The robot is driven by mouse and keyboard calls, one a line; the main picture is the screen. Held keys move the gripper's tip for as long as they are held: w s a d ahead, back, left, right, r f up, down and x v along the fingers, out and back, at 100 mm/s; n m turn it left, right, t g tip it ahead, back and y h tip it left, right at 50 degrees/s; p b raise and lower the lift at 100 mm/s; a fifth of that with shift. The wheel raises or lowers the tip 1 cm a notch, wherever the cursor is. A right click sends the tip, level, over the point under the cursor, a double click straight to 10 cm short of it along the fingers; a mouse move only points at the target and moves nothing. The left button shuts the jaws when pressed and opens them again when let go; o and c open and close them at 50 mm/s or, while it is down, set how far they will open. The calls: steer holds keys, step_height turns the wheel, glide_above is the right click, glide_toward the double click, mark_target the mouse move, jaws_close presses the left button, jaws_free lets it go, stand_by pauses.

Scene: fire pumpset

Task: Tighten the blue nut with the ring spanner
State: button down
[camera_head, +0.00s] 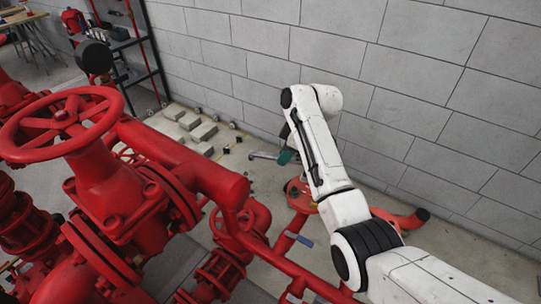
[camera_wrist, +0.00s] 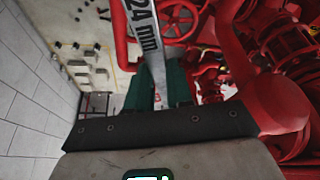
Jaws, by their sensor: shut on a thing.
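My gripper (camera_head: 287,156) is at the end of my white arm, near the wall, with teal fingers. It is shut on the ring spanner (camera_head: 262,155), which sticks out to the left of the fingers. In the wrist view the spanner (camera_wrist: 146,38) is a grey metal bar marked "24 mm", running up and out of the frame from between the teal fingers (camera_wrist: 160,88). Its ring end is not clear in either view. I cannot make out the blue nut. A small blue piece (camera_head: 304,241) shows on the lower red pipes, too small to identify.
A large red valve with a handwheel (camera_head: 62,118) and thick red pipes fill the left. A block wall (camera_head: 440,90) stands close behind my arm. Grey blocks (camera_head: 190,122) and small dark parts lie on the floor. A black shelf (camera_head: 128,60) stands at the back left.

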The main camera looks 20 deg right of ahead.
steer(key=shift+r, duration=0.1)
stand_by(0.3)
steer(key=shift+f+b, duration=1.4)
steer(key=shift+f, duration=1.15)
steer(key=shift+f+b, duration=0.85)
steer(key=shift+f, duration=0.5)
steer(key=shift+w+d, duration=0.1)
steer(key=w+d+m+t+h+b, duration=0.2)
steer(key=w+d+m+h+b, duration=0.1)
steer(key=d+m, duration=0.9)
steer(key=shift+w+h, duration=0.6)
steer(key=shift+w, duration=0.4)
steer(key=shift+a, duration=0.35)
steer(key=shift+r+p, duration=0.1)
steer(key=shift+p, duration=0.2)
